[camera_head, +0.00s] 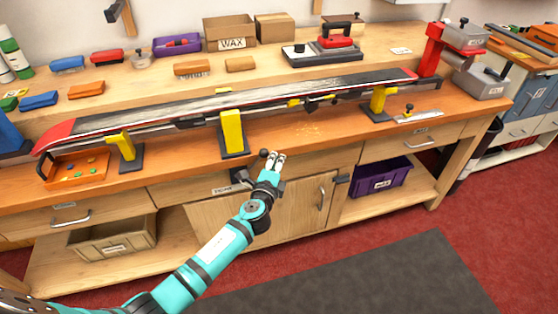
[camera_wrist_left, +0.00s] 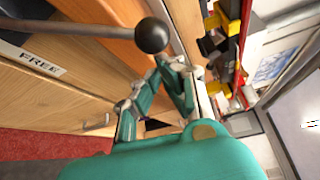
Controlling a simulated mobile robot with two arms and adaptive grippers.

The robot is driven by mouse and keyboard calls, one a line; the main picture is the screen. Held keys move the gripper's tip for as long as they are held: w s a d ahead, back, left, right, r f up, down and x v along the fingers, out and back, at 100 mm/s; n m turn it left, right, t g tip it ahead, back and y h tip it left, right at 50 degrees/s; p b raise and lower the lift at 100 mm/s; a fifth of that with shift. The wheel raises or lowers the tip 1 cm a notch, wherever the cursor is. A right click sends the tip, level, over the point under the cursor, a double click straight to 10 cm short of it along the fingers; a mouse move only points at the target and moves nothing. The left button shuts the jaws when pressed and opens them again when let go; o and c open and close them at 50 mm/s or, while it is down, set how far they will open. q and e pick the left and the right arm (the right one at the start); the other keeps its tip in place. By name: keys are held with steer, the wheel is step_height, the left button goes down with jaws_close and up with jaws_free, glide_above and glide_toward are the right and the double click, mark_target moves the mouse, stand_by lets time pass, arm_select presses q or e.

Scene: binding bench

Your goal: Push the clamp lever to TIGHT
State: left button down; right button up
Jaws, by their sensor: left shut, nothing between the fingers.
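The clamp lever is a grey rod with a black ball knob (camera_head: 263,153) at the front edge of the bench. In the left wrist view the ball knob (camera_wrist_left: 152,36) and rod (camera_wrist_left: 85,28) are large and close, and the rod comes in from the left. A FREE label (camera_head: 222,189) is on the bench front, left of the lever; it also shows in the wrist view (camera_wrist_left: 41,61). No TIGHT label can be read. My left gripper (camera_head: 276,157) is shut and empty, with its fingertips just right of the knob. I cannot tell whether they touch. My right gripper is out of view.
A ski (camera_head: 190,110) lies along yellow supports (camera_head: 232,132) behind the gripper. An orange tray (camera_head: 88,178) is at the left. A purple bin (camera_head: 378,180) sits on the shelf below. The bench top right of the gripper is fairly clear.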

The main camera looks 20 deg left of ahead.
arm_select(q)
steer(key=shift+s+a+r, duration=0.1)
steer(key=shift+s, duration=0.05)
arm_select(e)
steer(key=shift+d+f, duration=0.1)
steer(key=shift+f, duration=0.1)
